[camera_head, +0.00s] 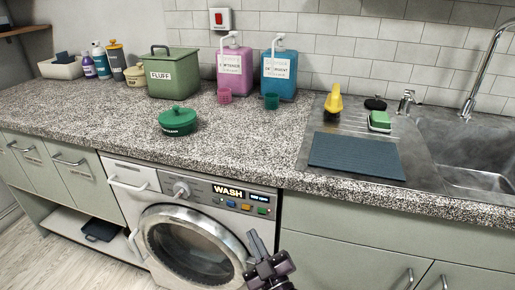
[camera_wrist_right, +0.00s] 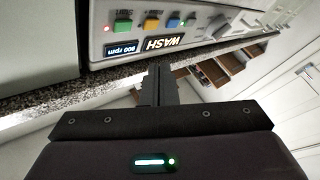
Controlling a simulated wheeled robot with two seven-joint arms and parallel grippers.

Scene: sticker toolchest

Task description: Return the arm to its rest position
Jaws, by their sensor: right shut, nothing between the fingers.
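My right gripper (camera_head: 259,246) is low in the head view, in front of the washing machine's right side. Its fingers are shut and empty, pointing up. In the right wrist view the shut fingers (camera_wrist_right: 158,84) show in the middle, below the machine's panel. The washing machine (camera_head: 190,245) has a round glass door that looks closed, a lit WASH label (camera_head: 229,191) and coloured buttons. In the right wrist view the WASH label (camera_wrist_right: 163,43) appears upside down. My left gripper is in neither view.
A speckled counter (camera_head: 110,110) runs above the machine. On it are a green FLUFF bin (camera_head: 172,77), a green round container (camera_head: 177,122), pink (camera_head: 235,72) and blue (camera_head: 279,75) dispensers, and a sink (camera_head: 465,150) at right. Cabinet doors (camera_head: 340,245) flank the machine.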

